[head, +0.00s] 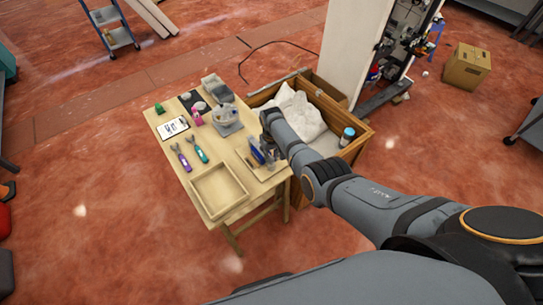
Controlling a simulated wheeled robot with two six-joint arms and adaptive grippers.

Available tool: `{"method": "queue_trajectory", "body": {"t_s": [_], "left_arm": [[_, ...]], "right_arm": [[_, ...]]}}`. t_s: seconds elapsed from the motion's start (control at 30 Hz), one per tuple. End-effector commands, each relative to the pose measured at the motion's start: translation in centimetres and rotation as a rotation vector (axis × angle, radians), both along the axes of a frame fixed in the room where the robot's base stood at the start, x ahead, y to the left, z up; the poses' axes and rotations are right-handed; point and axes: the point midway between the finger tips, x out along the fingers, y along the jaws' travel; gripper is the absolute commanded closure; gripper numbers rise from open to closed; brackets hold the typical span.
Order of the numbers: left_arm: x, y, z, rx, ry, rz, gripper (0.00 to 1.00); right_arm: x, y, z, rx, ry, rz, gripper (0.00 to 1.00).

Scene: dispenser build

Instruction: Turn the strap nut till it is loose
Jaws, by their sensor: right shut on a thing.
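My right gripper (265,150) reaches down from the right to the right side of the wooden table. It is shut at a small blue and grey assembly (257,156) that stands on a light wooden board (256,171). The strap nut is too small and too covered by the gripper to make out; the jaws appear to be closed on it there. How far it is turned cannot be seen. My left gripper is not in view.
An empty wooden tray (219,190) lies at the table's near edge. Tools with purple (181,156) and teal (201,156) handles lie left of a grey round fixture (226,121). A wooden crate (357,150) with white cloth (297,112) and a blue-capped jar (347,136) stands right.

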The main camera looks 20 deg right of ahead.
Motion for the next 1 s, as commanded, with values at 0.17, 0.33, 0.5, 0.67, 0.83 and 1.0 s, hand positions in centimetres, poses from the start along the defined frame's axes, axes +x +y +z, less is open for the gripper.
{"method": "queue_trajectory", "body": {"t_s": [0.17,0.33,0.5,0.67,0.83,1.0], "left_arm": [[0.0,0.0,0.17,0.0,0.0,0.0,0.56],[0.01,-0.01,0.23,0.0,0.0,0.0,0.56],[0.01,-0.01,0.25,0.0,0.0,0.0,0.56],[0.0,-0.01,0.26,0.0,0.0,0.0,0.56],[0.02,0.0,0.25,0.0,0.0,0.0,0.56],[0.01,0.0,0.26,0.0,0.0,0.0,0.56]], "right_arm": [[0.09,-0.03,0.11,0.0,-0.002,0.087,1.0],[0.09,-0.03,0.09,0.0,-0.002,0.139,1.0],[0.09,-0.04,0.08,0.0,-0.002,0.163,1.0],[0.09,-0.04,0.07,0.0,-0.002,0.167,1.0],[0.1,-0.04,0.08,-0.001,-0.002,0.167,1.0],[0.1,-0.04,0.08,-0.001,-0.002,0.166,0.67]]}}
